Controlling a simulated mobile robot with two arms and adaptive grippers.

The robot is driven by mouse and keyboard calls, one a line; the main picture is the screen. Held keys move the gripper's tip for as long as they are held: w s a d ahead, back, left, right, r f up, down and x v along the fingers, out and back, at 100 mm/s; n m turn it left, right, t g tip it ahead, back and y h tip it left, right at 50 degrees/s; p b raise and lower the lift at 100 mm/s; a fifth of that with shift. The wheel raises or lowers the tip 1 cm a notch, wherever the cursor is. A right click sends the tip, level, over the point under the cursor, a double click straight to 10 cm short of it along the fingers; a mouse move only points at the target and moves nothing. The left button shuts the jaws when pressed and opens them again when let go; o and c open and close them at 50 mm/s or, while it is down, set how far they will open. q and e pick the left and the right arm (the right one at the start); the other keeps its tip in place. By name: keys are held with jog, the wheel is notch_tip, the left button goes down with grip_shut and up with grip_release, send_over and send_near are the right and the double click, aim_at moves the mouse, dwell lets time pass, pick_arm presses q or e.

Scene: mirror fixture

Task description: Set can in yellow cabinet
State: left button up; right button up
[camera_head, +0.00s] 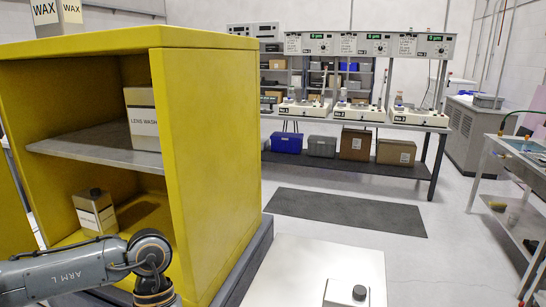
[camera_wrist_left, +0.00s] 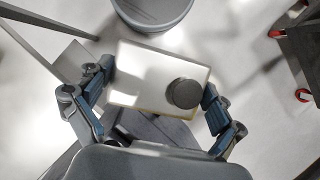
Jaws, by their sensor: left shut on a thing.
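The yellow cabinet (camera_head: 212,165) stands open on the left in the head view, with a grey middle shelf (camera_head: 95,147). A can labelled LENS WASH (camera_head: 142,120) stands on that shelf, and another can (camera_head: 95,212) with a dark cap stands on the cabinet floor. In the left wrist view my left gripper (camera_wrist_left: 157,80) is shut on a pale rectangular can (camera_wrist_left: 140,72) with a round dark cap. My left arm crosses the bottom left of the head view, in front of the cabinet; its fingers are below the frame. My right gripper is not in view.
Another dark-capped can (camera_head: 346,292) stands on a white tabletop (camera_head: 310,262) right of the cabinet.

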pick_arm(q)
jog(key=shift+s+a+f+m+y, duration=0.1)
jog(key=shift+s+a+m+y, duration=0.2)
jog(key=shift+m, duration=0.25)
jog(key=shift+s+a+f+m+y, duration=0.15)
jog(key=shift+s+m, duration=0.2)
jog(key=shift+m, duration=0.2)
jog(key=shift+w+a+r, duration=0.1)
jog(key=shift+w+r, duration=0.1)
jog(key=shift+r, duration=0.05)
jog(key=shift+m, duration=0.3)
jog(key=w+r, duration=0.1)
jog(key=r, duration=0.1)
jog(key=w+r, duration=0.1)
jog(key=w, duration=0.1)
jog(key=shift+r, duration=0.4)
jog(key=s+f, duration=0.3)
jog(key=f, duration=0.1)
jog(key=shift+s+f, duration=0.3)
jog(key=shift+s, duration=0.05)
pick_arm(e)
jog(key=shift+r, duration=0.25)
